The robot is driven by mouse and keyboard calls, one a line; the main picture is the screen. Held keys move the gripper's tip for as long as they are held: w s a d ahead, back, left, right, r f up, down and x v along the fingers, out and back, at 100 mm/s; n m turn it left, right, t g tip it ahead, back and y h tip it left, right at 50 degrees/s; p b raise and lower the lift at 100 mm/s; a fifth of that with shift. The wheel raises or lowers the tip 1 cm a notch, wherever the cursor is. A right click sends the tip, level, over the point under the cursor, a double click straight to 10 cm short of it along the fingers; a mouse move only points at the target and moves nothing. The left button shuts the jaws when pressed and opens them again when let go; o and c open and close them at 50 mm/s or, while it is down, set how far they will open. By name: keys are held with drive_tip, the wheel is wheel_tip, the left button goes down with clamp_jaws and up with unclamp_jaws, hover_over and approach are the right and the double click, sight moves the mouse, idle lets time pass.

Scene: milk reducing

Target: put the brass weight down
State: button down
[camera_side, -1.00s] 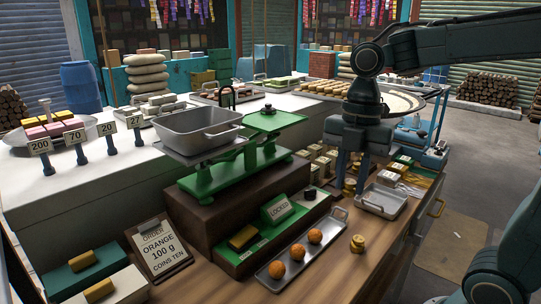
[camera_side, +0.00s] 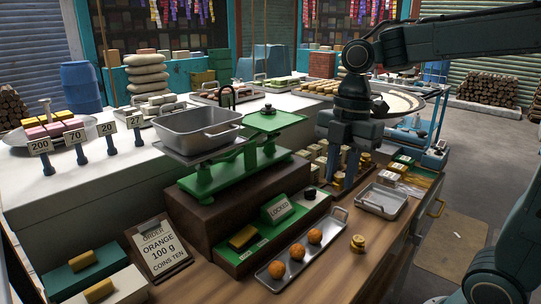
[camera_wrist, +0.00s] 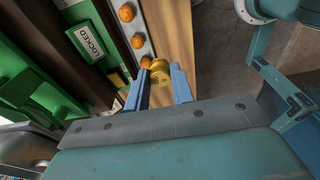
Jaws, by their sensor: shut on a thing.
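My gripper (camera_side: 343,180) points straight down over the wooden counter, just behind the end of the orange tray. Its two blue-grey fingers are shut on a brass weight (camera_side: 338,183), a small golden cylinder at the fingertips. The wrist view shows the brass weight (camera_wrist: 160,72) between the fingertips (camera_wrist: 162,82). The fingers and other small items partly hide it in the side view, and I cannot tell whether its base touches the counter.
A metal tray (camera_side: 340,213) with several oranges lies in front. The green balance (camera_side: 235,175) with its steel pan (camera_side: 200,128) stands left, beside a LOCKED sign (camera_side: 277,209). Bare wood lies right of the orange tray.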

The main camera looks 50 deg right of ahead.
drive_tip(key=w+m+t, duration=0.1)
drive_tip(key=w+m, duration=0.7)
drive_tip(key=m+h, duration=0.2)
drive_tip(key=m, duration=1)
approach(271, 123)
drive_tip(key=shift+s+a+f, duration=0.5)
drive_tip(key=shift+a+f, duration=0.3)
drive_tip(key=shift+f, duration=0.1)
drive_tip(key=shift+w+d+r, duration=0.2)
drive_tip(key=shift+w+d, duration=0.15)
drive_tip(key=shift+d, duration=0.2)
drive_tip(key=shift+w+d+r, duration=0.25)
drive_tip(key=shift+w+d, duration=0.15)
drive_tip(key=shift+d, duration=0.1)
drive_tip(key=shift+f, duration=0.15)
drive_tip(key=shift+f+m, duration=0.3)
drive_tip(key=shift+f, duration=0.7)
drive_tip(key=shift+a+f, duration=0.15)
drive_tip(key=shift+f, duration=1.15)
drive_tip(key=shift+f, duration=0.2)
